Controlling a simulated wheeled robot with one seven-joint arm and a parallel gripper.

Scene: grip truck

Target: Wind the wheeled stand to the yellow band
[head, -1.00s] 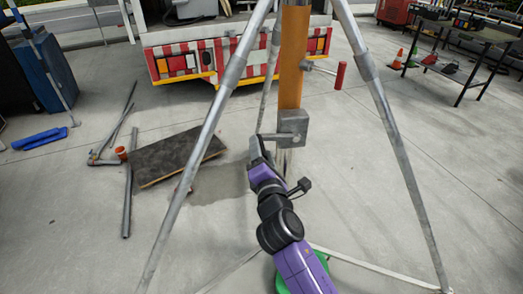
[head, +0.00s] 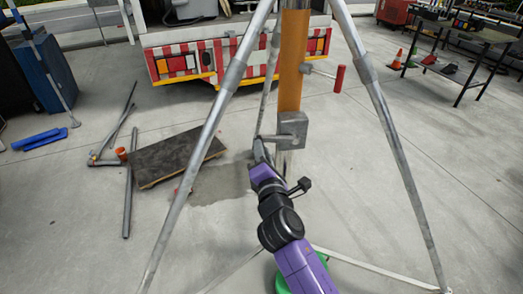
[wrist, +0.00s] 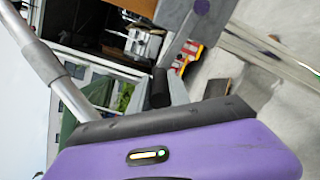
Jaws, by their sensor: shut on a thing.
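The stand's three grey metal legs (head: 226,84) spread around an upright centre column with an orange section (head: 293,62). Its wheels are not in view. A grey box (head: 293,128) sits on the column, with a crank arm reaching left from it. My gripper (head: 260,150) is at the end of this crank, left of the box, shut on the crank handle. In the wrist view the black crank handle (wrist: 160,88) and grey crank arm (wrist: 180,42) show beyond my purple gripper body. I cannot make out a separate yellow band.
A red-handled lever (head: 340,78) sticks out right of the column. A red-and-white striped truck rear (head: 235,58) stands behind. A dark board (head: 178,155) and grey pipes (head: 128,185) lie at left.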

